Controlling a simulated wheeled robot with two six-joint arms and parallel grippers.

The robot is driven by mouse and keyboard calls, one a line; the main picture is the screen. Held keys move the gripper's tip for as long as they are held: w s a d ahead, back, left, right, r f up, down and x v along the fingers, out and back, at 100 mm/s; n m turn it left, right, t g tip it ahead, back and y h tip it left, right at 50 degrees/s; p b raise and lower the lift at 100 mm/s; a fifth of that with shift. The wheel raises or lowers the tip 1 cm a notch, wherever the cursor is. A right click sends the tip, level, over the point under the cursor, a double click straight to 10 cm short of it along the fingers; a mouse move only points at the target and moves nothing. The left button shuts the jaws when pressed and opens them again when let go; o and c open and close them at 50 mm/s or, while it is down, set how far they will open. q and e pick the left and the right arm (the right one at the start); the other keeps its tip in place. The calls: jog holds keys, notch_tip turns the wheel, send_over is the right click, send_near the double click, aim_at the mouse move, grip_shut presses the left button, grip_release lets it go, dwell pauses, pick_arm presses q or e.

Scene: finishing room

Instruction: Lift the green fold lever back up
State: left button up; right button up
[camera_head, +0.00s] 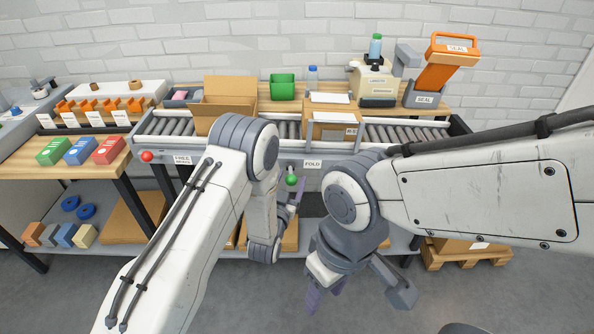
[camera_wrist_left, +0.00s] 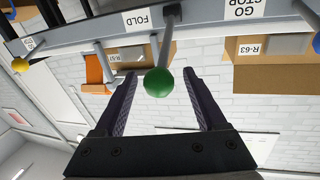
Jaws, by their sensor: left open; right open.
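The green fold lever (camera_head: 291,180) is a green ball on a short dark stem at the conveyor's front rail, beside the FOLD label (camera_head: 313,164). The ball sits below the rail's level. In the left wrist view the green ball (camera_wrist_left: 158,82) appears between the two dark fingers of my left gripper (camera_wrist_left: 160,80), with space on both sides. My left gripper (camera_head: 290,196) is open, just below the ball in the head view. My right gripper (camera_head: 324,290) is open and empty, low in front of the lower shelf.
A red knob (camera_head: 147,156) is by the FREE label at left. An orange SEAL lever (camera_head: 446,62) stands at back right. A lower shelf (camera_head: 402,238) lies under the rail.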

pick_arm(q)
jog(key=shift+x, duration=1.85)
jog(key=shift+d, duration=0.1)
jog(key=shift+s, duration=0.1)
grip_shut()
